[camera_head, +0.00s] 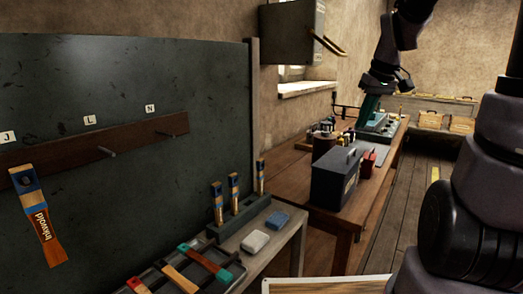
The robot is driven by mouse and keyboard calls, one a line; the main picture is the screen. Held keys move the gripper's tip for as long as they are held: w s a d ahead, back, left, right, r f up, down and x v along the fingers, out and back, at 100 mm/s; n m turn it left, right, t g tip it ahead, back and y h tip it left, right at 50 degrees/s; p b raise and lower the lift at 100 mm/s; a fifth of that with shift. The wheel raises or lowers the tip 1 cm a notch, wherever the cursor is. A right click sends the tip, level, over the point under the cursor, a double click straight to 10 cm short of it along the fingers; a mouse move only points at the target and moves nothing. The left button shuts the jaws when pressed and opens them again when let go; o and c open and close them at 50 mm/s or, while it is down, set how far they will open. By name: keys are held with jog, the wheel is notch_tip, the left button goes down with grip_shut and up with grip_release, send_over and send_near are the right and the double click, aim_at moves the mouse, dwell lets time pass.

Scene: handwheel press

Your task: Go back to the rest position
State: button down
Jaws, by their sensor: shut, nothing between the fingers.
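My arm reaches in from the upper right, over the far end of the wooden workbench (392,160). My gripper (365,118) is small in the picture and points down, with its teal end just above or at a teal-and-grey device (382,128) on the bench. It is shut, and nothing shows held in it. I cannot tell whether the tips touch the device. No handwheel can be made out clearly at this distance.
A dark box (335,178) stands on the bench's near end, beside a red item (368,162). A brush (38,215) hangs on the dark board (120,85). A brush holder (243,222) stands at lower middle. A grey cabinet (290,32) juts from the wall. The floor (415,190) right of the bench looks clear.

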jog(key=s+a+r+m+t, duration=0.1)
jog(key=s+r+m, duration=0.2)
jog(key=s, duration=0.4)
jog(key=s+a+r+m+t, duration=0.1)
jog(key=s+r+m+t, duration=0.1)
jog(key=s, duration=0.5)
notch_tip(320, 180, up, 3)
jog(key=shift+s+a+f+m+y, duration=0.1)
jog(key=shift+s+a+m+y, duration=0.1)
jog(key=shift+a+m+y, duration=0.25)
jog(key=shift+d, duration=0.1)
